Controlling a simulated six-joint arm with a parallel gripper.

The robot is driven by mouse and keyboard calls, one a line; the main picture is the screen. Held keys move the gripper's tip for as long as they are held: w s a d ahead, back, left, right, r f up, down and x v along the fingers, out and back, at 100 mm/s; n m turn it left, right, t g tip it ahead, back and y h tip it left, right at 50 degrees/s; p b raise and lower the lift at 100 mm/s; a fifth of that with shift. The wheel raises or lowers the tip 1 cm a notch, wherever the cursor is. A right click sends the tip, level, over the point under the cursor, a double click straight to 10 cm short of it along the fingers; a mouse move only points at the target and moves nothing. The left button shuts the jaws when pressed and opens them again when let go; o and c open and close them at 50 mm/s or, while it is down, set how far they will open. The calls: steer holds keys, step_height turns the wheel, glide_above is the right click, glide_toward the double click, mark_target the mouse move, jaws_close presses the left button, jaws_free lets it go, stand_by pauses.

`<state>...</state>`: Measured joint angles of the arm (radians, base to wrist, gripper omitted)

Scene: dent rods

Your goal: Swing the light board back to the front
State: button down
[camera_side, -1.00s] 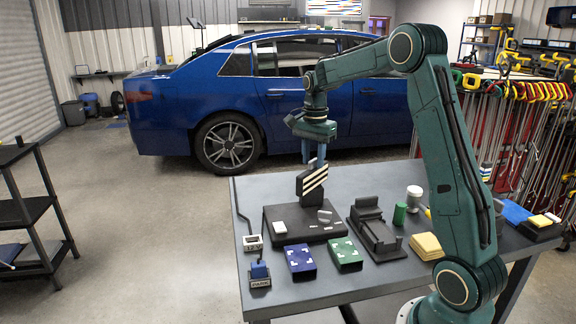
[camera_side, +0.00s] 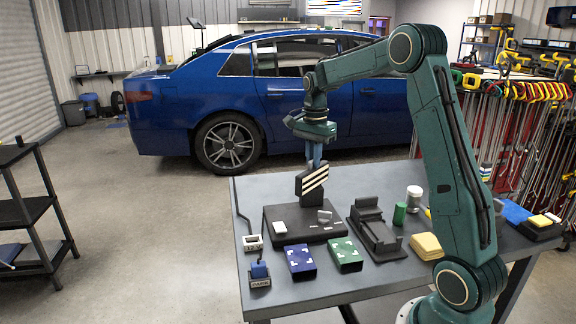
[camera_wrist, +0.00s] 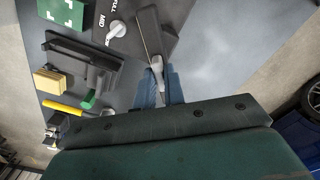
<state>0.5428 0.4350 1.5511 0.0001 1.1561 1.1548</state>
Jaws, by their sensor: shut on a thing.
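The light board (camera_side: 312,180) is a small dark panel with pale slanted stripes. It stands tilted above a black base (camera_side: 283,229) on the table, and its striped face shows in the side view. In the wrist view the board (camera_wrist: 149,32) is a dark bar seen from above, with a grey tab (camera_wrist: 156,66) at its near end. My gripper (camera_side: 315,163) is over the board's top, its blue fingers shut on the light board at this tab. The fingers also show in the wrist view (camera_wrist: 159,80). The exact contact is partly hidden.
The base carries a knob (camera_wrist: 116,28) with labels. Blue (camera_side: 299,260) and green (camera_side: 346,254) boxes, a black cradle (camera_side: 376,234), a green cylinder (camera_side: 399,213) and yellow pads (camera_side: 426,246) stand nearby. The table behind the base is clear.

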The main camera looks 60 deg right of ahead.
steer(key=m, duration=0.3)
steer(key=shift+m, duration=0.4)
steer(key=shift+r+m, duration=0.1)
steer(key=shift+m, duration=1.8)
steer(key=c, duration=1.5)
jaws_free()
step_height(320, 180, up, 14)
steer(key=shift+f, duration=0.1)
